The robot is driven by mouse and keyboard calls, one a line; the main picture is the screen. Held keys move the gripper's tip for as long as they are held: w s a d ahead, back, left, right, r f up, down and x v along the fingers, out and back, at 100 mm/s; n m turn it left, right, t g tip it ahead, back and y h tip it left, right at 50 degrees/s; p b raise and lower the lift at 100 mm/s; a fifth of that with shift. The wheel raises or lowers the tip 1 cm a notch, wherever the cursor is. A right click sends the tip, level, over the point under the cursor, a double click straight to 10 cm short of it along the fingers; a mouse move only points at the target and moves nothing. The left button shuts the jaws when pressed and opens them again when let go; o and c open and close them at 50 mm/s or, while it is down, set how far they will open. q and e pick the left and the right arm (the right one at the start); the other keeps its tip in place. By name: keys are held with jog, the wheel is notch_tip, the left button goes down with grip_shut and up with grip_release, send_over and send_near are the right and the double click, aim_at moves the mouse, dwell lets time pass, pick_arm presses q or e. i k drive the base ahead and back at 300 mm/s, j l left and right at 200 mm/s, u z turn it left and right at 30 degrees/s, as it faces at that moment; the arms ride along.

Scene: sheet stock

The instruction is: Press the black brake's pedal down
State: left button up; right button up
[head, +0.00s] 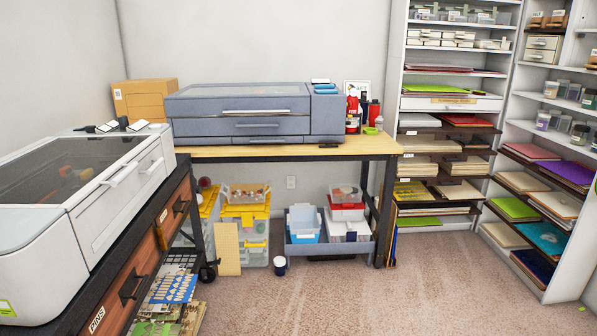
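A black caster wheel (208,272) stands on the carpet under the near dark cart or bench on the left. It is small in the head view. I cannot make out a brake pedal on it, nor whether one is up or down. No other black brake can be picked out. Neither of my grippers is in view.
A white machine (95,190) sits on the left bench, which has wooden drawers (150,260). A grey machine (255,112) stands on a wooden table (290,150) with bins below. Shelves fill the right; the middle carpet is clear.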

aim_at(218, 261)
jog(key=i, duration=3.05)
jog(key=u, duration=0.4)
